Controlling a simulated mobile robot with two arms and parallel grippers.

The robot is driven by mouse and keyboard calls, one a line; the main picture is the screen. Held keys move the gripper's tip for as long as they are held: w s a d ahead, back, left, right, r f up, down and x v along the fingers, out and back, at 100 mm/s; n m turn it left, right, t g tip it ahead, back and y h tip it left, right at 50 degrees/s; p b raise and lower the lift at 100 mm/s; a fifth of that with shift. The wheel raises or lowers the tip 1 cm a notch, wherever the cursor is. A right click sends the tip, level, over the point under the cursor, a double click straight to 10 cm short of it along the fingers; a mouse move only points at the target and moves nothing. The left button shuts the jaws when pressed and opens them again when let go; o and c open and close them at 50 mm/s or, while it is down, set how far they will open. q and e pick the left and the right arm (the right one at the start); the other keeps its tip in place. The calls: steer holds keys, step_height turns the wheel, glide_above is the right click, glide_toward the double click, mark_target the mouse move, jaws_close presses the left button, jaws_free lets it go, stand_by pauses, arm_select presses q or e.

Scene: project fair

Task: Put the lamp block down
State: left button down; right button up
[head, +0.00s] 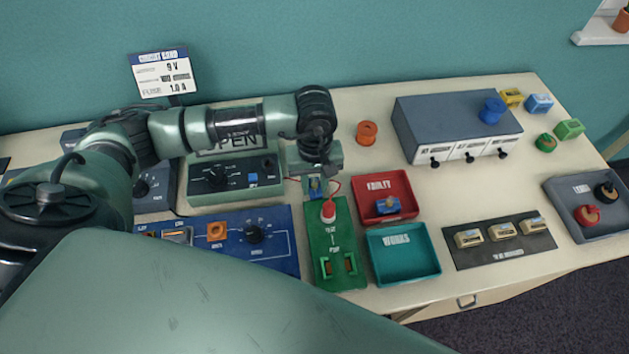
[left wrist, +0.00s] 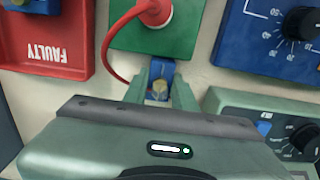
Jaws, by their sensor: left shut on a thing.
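My left gripper (head: 318,188) points down just behind the far end of the green test board (head: 322,248). It is shut on the lamp block, a small blue block with a pale yellowish top, which shows between the fingers in the left wrist view (left wrist: 160,88). I cannot tell whether the block touches the table. The red tray marked FAULTY (head: 372,182) lies right of the gripper and holds another blue block (head: 388,206). The teal tray marked WORKS (head: 402,268) is in front of it and looks empty. My right gripper is not in view.
A red lead runs from a red-and-white plug (head: 328,211) on the green board. A blue meter panel (head: 262,262) lies left of it.

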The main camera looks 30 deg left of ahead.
arm_select(q)
steer(key=shift+f, duration=0.1)
steer(key=shift+f, duration=0.1)
steer(key=c, duration=1.1)
jaws_free()
steer(key=shift+c, duration=0.2)
